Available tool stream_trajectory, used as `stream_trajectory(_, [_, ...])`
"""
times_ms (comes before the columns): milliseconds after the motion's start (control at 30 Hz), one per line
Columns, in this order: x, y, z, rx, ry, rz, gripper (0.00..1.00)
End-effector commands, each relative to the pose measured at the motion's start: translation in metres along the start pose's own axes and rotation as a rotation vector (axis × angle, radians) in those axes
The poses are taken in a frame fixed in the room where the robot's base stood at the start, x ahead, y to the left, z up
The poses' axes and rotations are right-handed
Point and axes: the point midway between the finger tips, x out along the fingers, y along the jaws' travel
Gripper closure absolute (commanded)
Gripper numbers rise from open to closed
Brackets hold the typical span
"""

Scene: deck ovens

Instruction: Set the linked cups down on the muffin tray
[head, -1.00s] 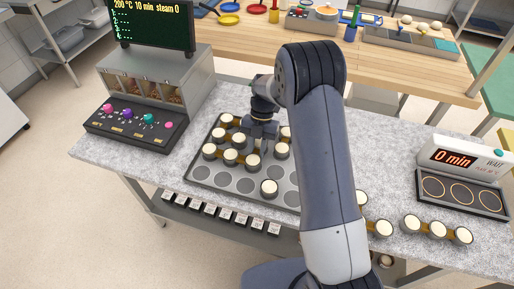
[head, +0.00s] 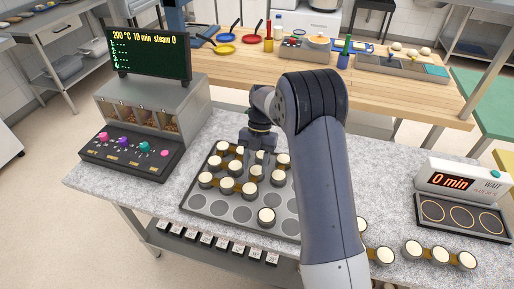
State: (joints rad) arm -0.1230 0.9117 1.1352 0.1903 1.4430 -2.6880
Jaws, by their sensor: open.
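The grey muffin tray (head: 214,209) lies on the speckled counter, with several cream-topped cups standing in its back rows. Linked cups (head: 227,185) joined by brown links sit in a row across the tray's middle. A single cup (head: 266,216) stands nearer the front. My gripper (head: 258,158) is open and points down over the back part of the tray, close to the cups there. My arm hides the tray's right side. Whether the fingers touch a cup is too small to tell.
Another set of linked cups (head: 440,254) lies on the counter at the right, with a cup (head: 384,256) partly behind my arm. A timer box (head: 462,181) with round wells stands behind them. A control console (head: 130,150) stands at the left.

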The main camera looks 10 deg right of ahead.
Motion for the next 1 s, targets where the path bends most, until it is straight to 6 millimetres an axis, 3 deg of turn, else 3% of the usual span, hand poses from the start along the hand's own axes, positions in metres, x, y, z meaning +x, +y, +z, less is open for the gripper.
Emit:
stream_trajectory(200, [-0.045, 0.000, 0.001, 0.000, -0.004, 0.002, 0.57])
stream_trajectory(400, [-0.066, 0.000, 0.000, 0.000, 0.000, 0.001, 0.57])
stream_trajectory(1000, [-0.070, 0.000, 0.000, 0.000, 0.001, 0.000, 0.57])
